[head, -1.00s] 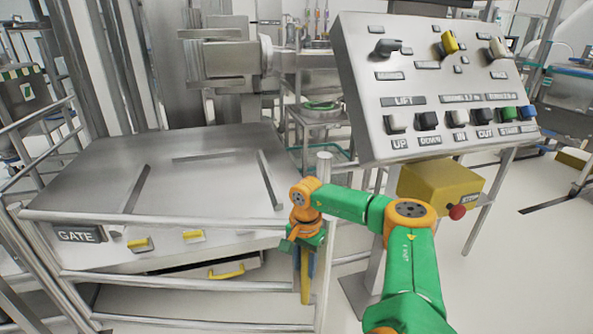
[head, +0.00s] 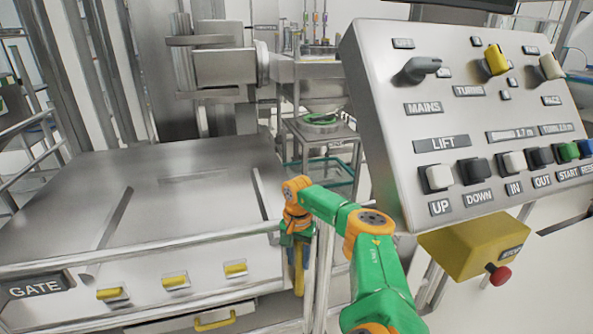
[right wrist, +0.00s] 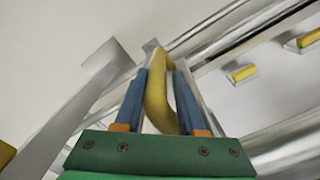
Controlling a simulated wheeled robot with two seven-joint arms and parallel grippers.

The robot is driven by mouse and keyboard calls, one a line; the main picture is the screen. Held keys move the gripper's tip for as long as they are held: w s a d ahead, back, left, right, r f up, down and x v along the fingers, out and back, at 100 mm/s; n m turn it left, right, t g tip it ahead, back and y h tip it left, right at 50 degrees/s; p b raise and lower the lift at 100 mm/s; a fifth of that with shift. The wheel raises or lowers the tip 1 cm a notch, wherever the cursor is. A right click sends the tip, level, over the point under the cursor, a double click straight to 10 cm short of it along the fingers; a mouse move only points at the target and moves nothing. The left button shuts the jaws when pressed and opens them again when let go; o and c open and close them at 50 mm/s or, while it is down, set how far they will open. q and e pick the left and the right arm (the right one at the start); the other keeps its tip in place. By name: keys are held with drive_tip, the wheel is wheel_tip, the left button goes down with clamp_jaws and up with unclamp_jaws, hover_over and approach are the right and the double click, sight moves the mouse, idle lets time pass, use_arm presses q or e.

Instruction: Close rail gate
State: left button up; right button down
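The rail gate (head: 140,248) is a grey tubular rail across the front of the steel platform, with a GATE plate (head: 37,287) at its left. My right gripper (head: 296,255) is at the rail's right end, beside an upright post (head: 319,275). In the right wrist view its two blue fingers (right wrist: 161,85) lie on either side of a curved yellow handle (right wrist: 157,100) and appear shut on it. The fingers partly hide the handle in the head view. Whether the rail end touches the post cannot be told. My left gripper is not in view.
A control panel (head: 440,120) with knobs and buttons stands at the right, close to my right arm. Below it is a yellow box (head: 465,255) with a red button (head: 500,275). The platform top (head: 150,190) is bare apart from slots. Yellow handles (head: 175,281) line its front.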

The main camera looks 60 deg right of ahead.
drive_tip(key=shift+w+d+r, duration=0.25)
drive_tip(key=shift+d+r, duration=0.25)
drive_tip(key=shift+d, duration=0.15)
drive_tip(key=c, duration=0.7)
unclamp_jaws()
drive_tip(key=shift+o, duration=0.2)
wheel_tip(320, 180, up, 7)
drive_tip(key=p, duration=0.8)
drive_tip(key=shift+r, duration=0.15)
drive_tip(key=shift+s+a, duration=0.15)
drive_tip(key=shift+a, duration=0.05)
drive_tip(key=shift+f, duration=0.25)
